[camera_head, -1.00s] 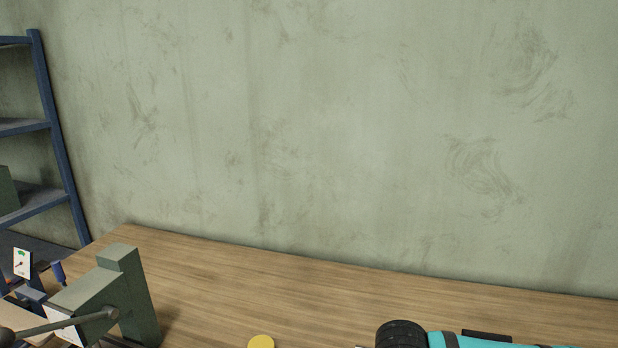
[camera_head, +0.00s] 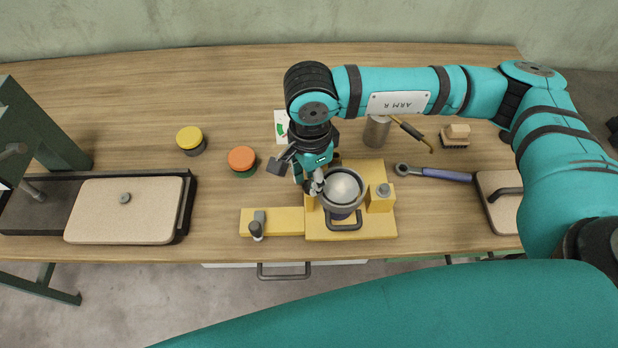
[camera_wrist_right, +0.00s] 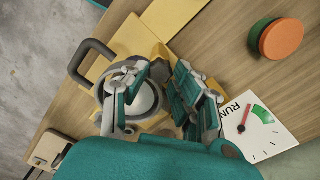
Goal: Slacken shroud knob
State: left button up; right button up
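A yellow fixture (camera_head: 325,230) stands on the table. It holds a grey metal ring with a pale domed centre (camera_head: 342,188) and a dark looped handle (camera_head: 344,222) at its front. A small grey knob (camera_head: 383,190) sits on the fixture's right block, and a dark-topped lever or knob (camera_head: 257,228) on its left arm. I cannot tell which is the shroud knob. My right gripper (camera_head: 313,184) is over the ring's left edge. In the right wrist view its fingers (camera_wrist_right: 162,97) are spread, with the ring and dome (camera_wrist_right: 143,100) behind them. Contact is unclear. My left gripper is out of view.
A dial card marked RUN (camera_wrist_right: 262,135) lies behind the fixture. Orange (camera_head: 242,159) and yellow-topped (camera_head: 190,138) cans stand left. A metal cylinder (camera_head: 377,131), a blue-handled wrench (camera_head: 440,174) and a brush (camera_head: 456,135) are right. A tray with a beige board (camera_head: 100,215) is far left.

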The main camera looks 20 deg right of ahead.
jog(key=shift+f+b, duration=0.1)
jog(key=shift+b, duration=0.25)
jog(key=shift+n+b, duration=1.5)
jog(key=shift+n+b, duration=1)
jog(key=shift+b, duration=0.1)
jog(key=shift+n+b, duration=0.7)
jog(key=shift+b, duration=0.15)
